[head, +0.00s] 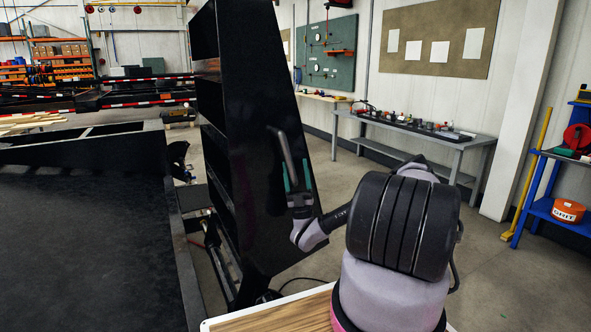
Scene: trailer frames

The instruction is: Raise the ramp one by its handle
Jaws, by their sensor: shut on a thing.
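The ramp (250,95) is a tall black panel with open compartments on its left side. It stands nearly upright, leaning a little, at the rear of a black trailer frame. Its handle (287,152) is a dark bent bar on the ramp's right face. My gripper (298,178), with green finger pads, is shut on the lower part of the handle. My arm reaches to it from the lower right. The exact contact between fingers and handle is small and partly hidden by the gripper.
The black trailer deck (80,225) fills the lower left. A grey workbench (425,137) with small items stands against the back wall.

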